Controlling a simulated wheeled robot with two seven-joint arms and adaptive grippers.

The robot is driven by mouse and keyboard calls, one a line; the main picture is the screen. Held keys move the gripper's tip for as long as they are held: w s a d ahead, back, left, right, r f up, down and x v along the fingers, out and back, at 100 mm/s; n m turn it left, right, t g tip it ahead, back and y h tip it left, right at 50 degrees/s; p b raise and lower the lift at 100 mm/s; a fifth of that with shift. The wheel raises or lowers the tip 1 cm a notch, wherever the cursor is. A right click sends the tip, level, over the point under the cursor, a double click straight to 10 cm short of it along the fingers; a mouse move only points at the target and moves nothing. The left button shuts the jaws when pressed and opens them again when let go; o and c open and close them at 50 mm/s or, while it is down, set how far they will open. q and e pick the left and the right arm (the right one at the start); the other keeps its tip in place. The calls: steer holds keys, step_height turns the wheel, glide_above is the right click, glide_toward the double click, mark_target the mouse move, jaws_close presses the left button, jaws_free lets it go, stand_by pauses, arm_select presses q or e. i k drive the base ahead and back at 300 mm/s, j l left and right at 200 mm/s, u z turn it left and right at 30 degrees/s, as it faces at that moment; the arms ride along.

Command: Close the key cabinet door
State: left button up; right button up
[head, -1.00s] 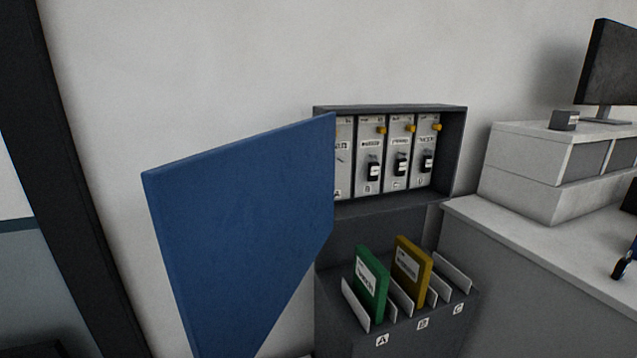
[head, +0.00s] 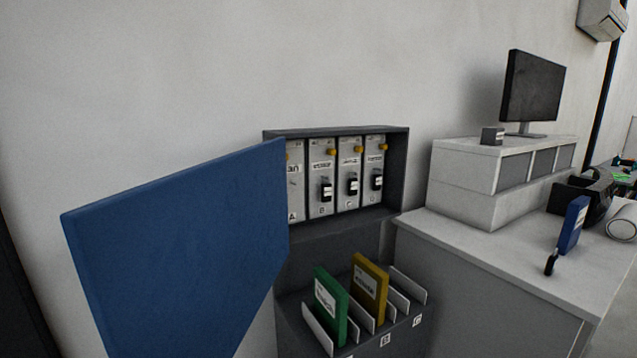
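The key cabinet (head: 335,133) is a dark grey box on the wall, near the middle of the head view. Its blue door (head: 180,250) stands wide open, hinged at the cabinet's left side and swung out toward me. Inside are several light panels with labels, yellow knobs and black key tags (head: 326,190). The open door hides part of the leftmost panel. Neither of my grippers is in view.
Below the cabinet, a dark rack holds a green folder (head: 329,308) and a yellow folder (head: 370,288). On the right, a counter (head: 480,250) bears a white drawer unit (head: 470,205), a monitor (head: 533,88) and a blue binder (head: 573,225).

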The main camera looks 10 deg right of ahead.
mark_target(182, 264)
steer(key=k+j+z, duration=0.2)
steer(key=j, duration=0.25)
steer(key=j+z, duration=0.25)
steer(key=j, duration=0.25)
steer(key=k+j+z, duration=0.2)
steer(key=j, duration=0.25)
steer(key=k+j+z, duration=0.25)
steer(key=j, duration=0.15)
steer(key=k+j+z, duration=0.2)
steer(key=j, duration=0.2)
steer(key=k+j+z, duration=0.25)
steer(key=i+j, duration=0.05)
steer(key=j, duration=0.05)
